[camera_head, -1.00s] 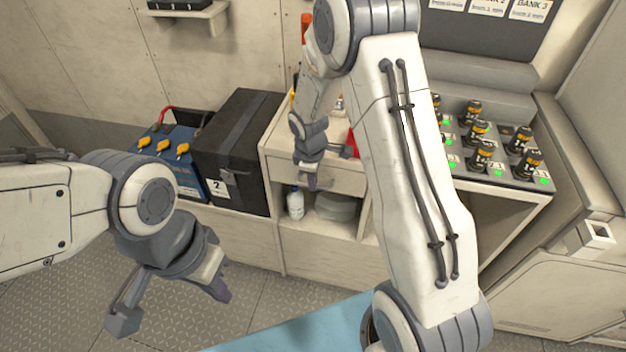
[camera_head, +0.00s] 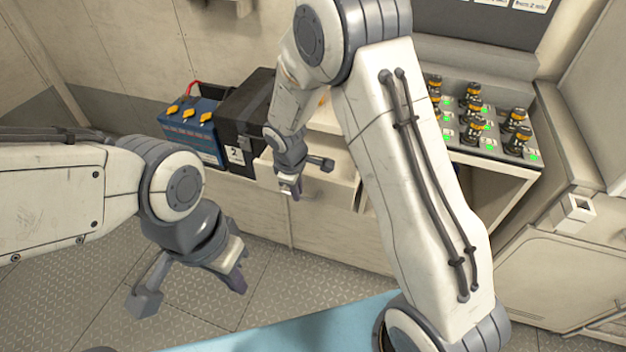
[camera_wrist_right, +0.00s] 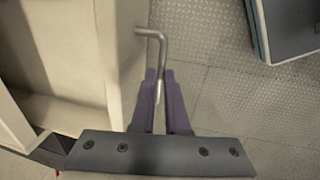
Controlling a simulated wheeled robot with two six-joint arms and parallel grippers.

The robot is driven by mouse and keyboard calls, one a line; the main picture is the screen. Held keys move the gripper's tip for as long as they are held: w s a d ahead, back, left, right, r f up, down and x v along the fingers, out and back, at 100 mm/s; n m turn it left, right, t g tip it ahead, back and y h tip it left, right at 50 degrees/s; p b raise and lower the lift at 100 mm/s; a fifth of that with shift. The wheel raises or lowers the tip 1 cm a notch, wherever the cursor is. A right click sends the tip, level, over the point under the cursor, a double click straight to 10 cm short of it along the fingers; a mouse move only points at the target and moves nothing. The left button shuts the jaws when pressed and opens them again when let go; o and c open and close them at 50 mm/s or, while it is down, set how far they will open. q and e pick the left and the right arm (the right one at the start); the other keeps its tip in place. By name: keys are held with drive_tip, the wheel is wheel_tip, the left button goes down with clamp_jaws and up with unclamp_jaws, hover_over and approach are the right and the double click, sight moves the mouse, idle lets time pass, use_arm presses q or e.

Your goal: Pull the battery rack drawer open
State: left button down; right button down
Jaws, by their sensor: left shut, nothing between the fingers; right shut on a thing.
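The battery rack drawer (camera_head: 330,192) is under the counter in the head view and stands out from the cabinet, partly hidden by my right arm. In the right wrist view, the pale drawer front (camera_wrist_right: 118,60) and its open interior are at the left. A bent grey metal handle (camera_wrist_right: 162,48) sticks out from the front. My right gripper (camera_head: 290,190) is at the drawer front, its purple fingers (camera_wrist_right: 160,100) shut on the handle. My left gripper (camera_head: 238,282) is shut and empty above the floor, left of the drawer and apart from it.
A panel of black knobs and green lights (camera_head: 485,130) is at the right. Metal floor (camera_head: 270,265) is open in front; a light blue surface (camera_head: 290,330) is nearest.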

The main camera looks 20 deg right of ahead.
drive_tip(key=s+a+b, duration=0.2)
drive_tip(key=s+a, duration=0.3)
drive_tip(key=s, duration=0.2)
drive_tip(key=shift+s, duration=0.3)
drive_tip(key=c, duration=0.9)
unclamp_jaws()
drive_tip(key=shift+r, duration=0.1)
drive_tip(key=r, duration=0.3)
drive_tip(key=s+r+p, duration=0.1)
drive_tip(key=r, duration=0.2)
drive_tip(key=a+r+p, duration=0.1)
drive_tip(key=r, duration=0.3)
drive_tip(key=shift+s+r, duration=0.1)
drive_tip(key=shift+s, duration=0.15)
